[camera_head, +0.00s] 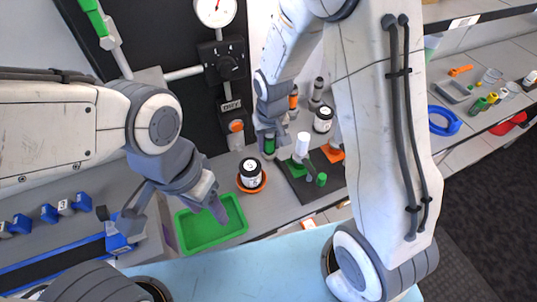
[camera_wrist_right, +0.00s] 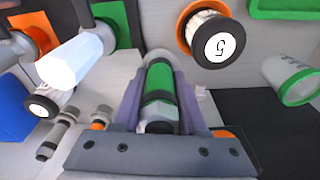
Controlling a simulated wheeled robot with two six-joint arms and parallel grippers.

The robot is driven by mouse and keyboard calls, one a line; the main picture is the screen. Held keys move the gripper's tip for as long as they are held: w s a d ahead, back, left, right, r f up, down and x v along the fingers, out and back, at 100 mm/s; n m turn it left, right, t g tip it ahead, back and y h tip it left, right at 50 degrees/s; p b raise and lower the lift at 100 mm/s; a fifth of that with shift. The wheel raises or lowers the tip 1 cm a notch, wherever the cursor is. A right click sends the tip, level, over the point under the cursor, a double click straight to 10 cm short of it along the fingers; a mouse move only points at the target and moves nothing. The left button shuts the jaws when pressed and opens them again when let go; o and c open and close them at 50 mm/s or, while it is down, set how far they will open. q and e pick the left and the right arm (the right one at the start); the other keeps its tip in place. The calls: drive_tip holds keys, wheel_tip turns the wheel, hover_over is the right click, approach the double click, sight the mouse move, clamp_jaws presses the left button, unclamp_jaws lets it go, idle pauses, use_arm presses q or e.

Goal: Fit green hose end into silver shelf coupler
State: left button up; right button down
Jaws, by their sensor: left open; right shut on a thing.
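My right gripper (camera_head: 270,138) is in the middle of the head view, over the back of the shelf. In the right wrist view its jaws (camera_wrist_right: 158,105) are shut on a green cylindrical hose end (camera_wrist_right: 160,80) with a dark band and a grey hex end. The green piece also shows in the head view (camera_head: 269,147). A silver rounded part (camera_wrist_right: 158,54) is at its far end; I cannot tell whether this is the coupler or whether the two are joined. My left gripper (camera_head: 178,210) is open and empty by the green tray.
The green tray (camera_head: 183,238) lies on the shelf. A dark mat (camera_head: 303,187) holds a white-topped green fitting (camera_head: 302,148). Silver fittings (camera_head: 317,92) stand behind. A gauge panel (camera_head: 228,66) rises at the back.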

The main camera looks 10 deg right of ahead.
sight(269, 154)
drive_tip(key=shift+f, duration=2.4)
drive_tip(key=shift+f, duration=0.15)
drive_tip(key=shift+c, duration=2.2)
unclamp_jaws()
